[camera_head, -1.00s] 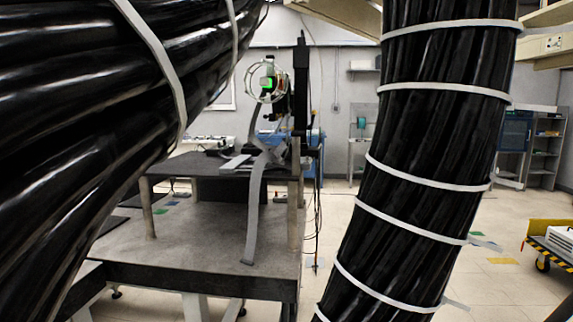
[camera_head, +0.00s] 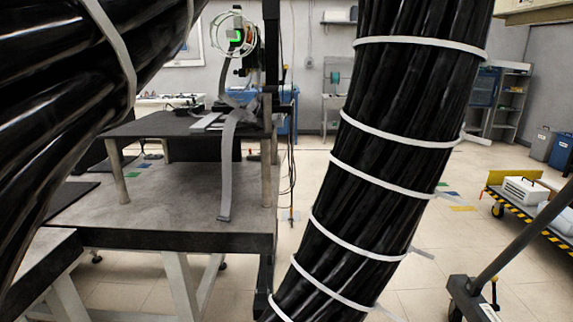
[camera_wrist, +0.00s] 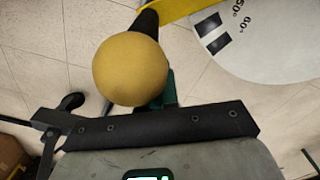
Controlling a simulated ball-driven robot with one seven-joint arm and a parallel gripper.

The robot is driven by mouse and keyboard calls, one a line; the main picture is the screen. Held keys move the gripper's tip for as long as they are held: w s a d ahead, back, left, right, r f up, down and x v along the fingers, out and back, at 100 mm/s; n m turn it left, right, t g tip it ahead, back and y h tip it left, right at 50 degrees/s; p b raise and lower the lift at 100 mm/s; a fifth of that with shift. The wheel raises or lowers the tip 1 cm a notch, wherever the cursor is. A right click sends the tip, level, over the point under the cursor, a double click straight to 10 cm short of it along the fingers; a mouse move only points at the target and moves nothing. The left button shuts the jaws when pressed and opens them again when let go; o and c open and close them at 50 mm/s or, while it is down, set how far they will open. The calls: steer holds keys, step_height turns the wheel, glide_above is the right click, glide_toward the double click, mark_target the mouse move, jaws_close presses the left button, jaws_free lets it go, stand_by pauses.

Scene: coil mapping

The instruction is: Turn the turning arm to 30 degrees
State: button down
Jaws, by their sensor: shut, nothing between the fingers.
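The turning arm shows in the wrist view as a dark rod with a round yellow knob (camera_wrist: 130,70) at its near end and a yellow bar (camera_wrist: 185,7) at the top. A pale grey dial plate (camera_wrist: 270,40) with dark marks reading 50° and 60° lies at the upper right. The arm's reading cannot be told. My gripper (camera_wrist: 168,90) is shut, its dark green fingers partly hidden behind the knob in the picture. Nothing is held. Whether the fingers touch the knob or rod cannot be told. Neither knob nor gripper shows in the head view.
In the head view, a dark-topped bench (camera_head: 190,195) carries a stand with a round coil frame (camera_head: 234,33). Thick strapped black cable bundles cross the left side and middle. A grey post (camera_head: 530,238) and a yellow-edged cart (camera_head: 525,190) stand at right. Tiled floor shows between.

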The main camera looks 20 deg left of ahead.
steer(key=shift+s, duration=0.1)
steer(key=shift+s+a+p, duration=0.3)
steer(key=shift+s+p, duration=0.05)
steer(key=shift+s, duration=0.2)
steer(key=shift+s+a+p, duration=0.25)
steer(key=shift+s+p, duration=0.1)
steer(key=shift+s, duration=0.2)
steer(key=shift+s+a+p, duration=0.4)
steer(key=shift+s+p, duration=0.1)
steer(key=shift+s, duration=0.3)
steer(key=r+p, duration=0.4)
steer(key=w+d+r+p, duration=0.1)
steer(key=r+p, duration=0.3)
steer(key=w+r+p, duration=0.1)
steer(key=r+p, duration=0.3)
steer(key=shift+w+d+r, duration=0.1)
steer(key=shift+w+d, duration=0.05)
steer(key=shift+d, duration=0.1)
stand_by(0.3)
